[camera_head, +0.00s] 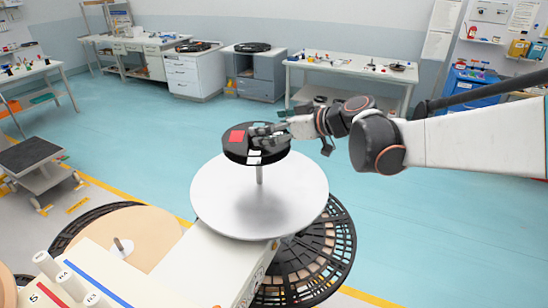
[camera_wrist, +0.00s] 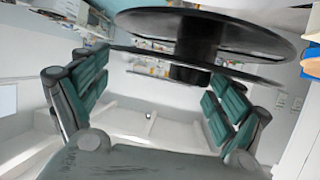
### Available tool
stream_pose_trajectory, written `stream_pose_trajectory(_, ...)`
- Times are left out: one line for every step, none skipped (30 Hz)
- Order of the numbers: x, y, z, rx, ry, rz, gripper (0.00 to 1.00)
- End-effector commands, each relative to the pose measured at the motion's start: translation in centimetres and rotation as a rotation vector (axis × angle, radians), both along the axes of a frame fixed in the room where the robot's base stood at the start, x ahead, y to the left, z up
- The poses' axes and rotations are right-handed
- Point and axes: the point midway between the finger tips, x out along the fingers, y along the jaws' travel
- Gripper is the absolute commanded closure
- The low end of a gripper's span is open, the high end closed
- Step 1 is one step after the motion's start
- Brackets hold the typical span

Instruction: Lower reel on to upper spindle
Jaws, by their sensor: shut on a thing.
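A black reel (camera_head: 238,151) with a red patch and white labels is level above a round silver plate (camera_head: 300,205) in the head view. A thin upright spindle (camera_head: 260,176) rises from the middle of the plate to the reel's underside. The spindle's top is hidden by the reel, so I cannot tell whether it is inside the bore. My gripper (camera_head: 268,133) is shut on the reel from the right. In the wrist view, the reel (camera_wrist: 215,25) lies across the top, with its dark hub between the green-padded fingers of my gripper (camera_wrist: 160,85).
A tan disc (camera_head: 140,232) with a short spindle (camera_head: 121,246) is at the lower left. A black slotted reel (camera_head: 318,255) sits beneath the silver plate. Benches (camera_head: 350,68) and cabinets (camera_head: 195,75) line the back wall. The blue floor between is clear.

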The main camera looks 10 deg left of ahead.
Motion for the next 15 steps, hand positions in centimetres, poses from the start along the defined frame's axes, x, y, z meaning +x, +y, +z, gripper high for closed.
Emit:
stream_pose_trajectory(0.0, 0.0, -1.6, 0.0, 0.0, 0.0, 0.39)
stream_pose_trajectory(0.0, 0.0, -2.3, 0.0, 0.0, 0.0, 0.39)
stream_pose_trajectory(0.0, 0.0, -3.3, 0.0, 0.0, 0.0, 0.39)
stream_pose_trajectory(0.0, 0.0, -4.0, 0.0, 0.0, 0.0, 0.39)
stream_pose_trajectory(0.0, 0.0, -4.6, 0.0, 0.0, 0.0, 0.39)
stream_pose_trajectory(0.0, 0.0, -5.4, 0.0, 0.0, 0.0, 0.39)
stream_pose_trajectory(0.0, 0.0, -5.9, 0.0, 0.0, 0.0, 0.39)
stream_pose_trajectory(0.0, 0.0, -6.4, 0.0, 0.0, 0.0, 0.39)
stream_pose_trajectory(0.0, 0.0, -6.9, 0.0, 0.0, 0.0, 0.39)
stream_pose_trajectory(0.0, 0.0, -7.2, 0.0, 0.001, 0.0, 0.39)
stream_pose_trajectory(0.0, 0.0, -7.5, 0.0, 0.0, 0.0, 0.39)
stream_pose_trajectory(0.0, 0.0, -7.7, 0.0, 0.0, 0.0, 0.39)
stream_pose_trajectory(0.0, 0.0, -7.8, 0.0, 0.0, 0.0, 0.39)
stream_pose_trajectory(0.0, 0.0, -7.9, 0.0, 0.0, 0.0, 0.39)
stream_pose_trajectory(0.0, 0.0, -8.1, 0.0, 0.0, 0.0, 0.39)
